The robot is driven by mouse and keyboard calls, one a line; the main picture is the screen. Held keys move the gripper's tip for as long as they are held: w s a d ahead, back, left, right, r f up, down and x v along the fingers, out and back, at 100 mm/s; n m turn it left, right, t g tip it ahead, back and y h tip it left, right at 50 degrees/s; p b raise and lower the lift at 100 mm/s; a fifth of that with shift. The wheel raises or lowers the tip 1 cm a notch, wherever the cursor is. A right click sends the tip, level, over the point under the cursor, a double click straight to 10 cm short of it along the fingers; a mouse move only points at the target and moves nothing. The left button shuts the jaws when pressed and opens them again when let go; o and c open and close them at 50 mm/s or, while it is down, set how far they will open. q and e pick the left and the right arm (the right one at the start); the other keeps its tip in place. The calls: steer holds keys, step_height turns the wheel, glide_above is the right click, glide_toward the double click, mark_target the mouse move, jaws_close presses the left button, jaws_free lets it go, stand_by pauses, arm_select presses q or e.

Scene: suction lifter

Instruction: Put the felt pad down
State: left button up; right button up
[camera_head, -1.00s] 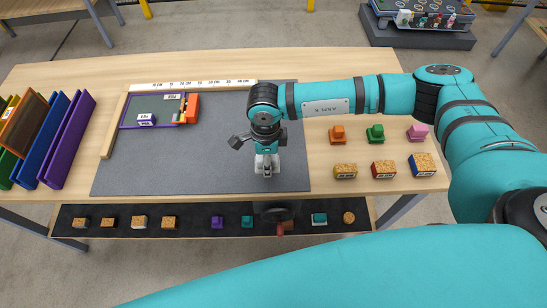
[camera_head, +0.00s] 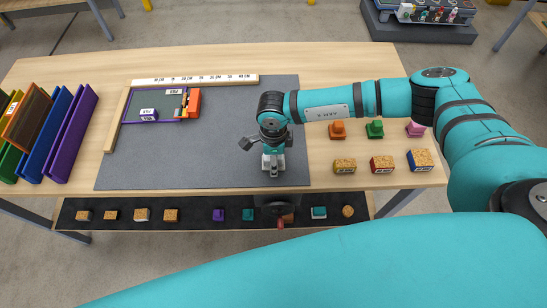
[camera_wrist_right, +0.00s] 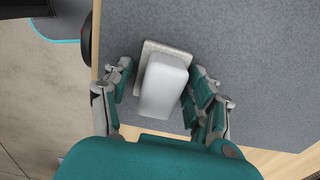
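The felt pad (camera_wrist_right: 165,84) shows in the right wrist view as a pale grey block on a wider beige base. It is over the grey mat (camera_head: 215,140), near the table's front edge; I cannot tell whether its base is fully resting. My right gripper (camera_head: 273,167) points down around it. In the right wrist view, the right gripper's fingers (camera_wrist_right: 160,88) stand on both sides of the block, with a visible gap on the left. The right finger looks close to the block. In the head view the gripper mostly hides the pad. My left gripper is not in view.
A purple frame (camera_head: 157,121) with an orange clamp (camera_head: 193,103) lies at the mat's back left, by a ruler (camera_head: 200,79). Coloured panels (camera_head: 70,140) stand at left. Several small blocks (camera_head: 382,164) sit at right. A dark shelf (camera_head: 120,202) with parts runs along the front.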

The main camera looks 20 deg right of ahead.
steer(key=shift+o, duration=0.6)
steer(key=shift+r, duration=0.1)
steer(key=shift+r, duration=0.2)
step_height(320, 180, up, 10)
steer(key=b, duration=0.2)
steer(key=shift+r+b, duration=0.25)
steer(key=shift+b, duration=0.15)
steer(key=shift+r, duration=0.65)
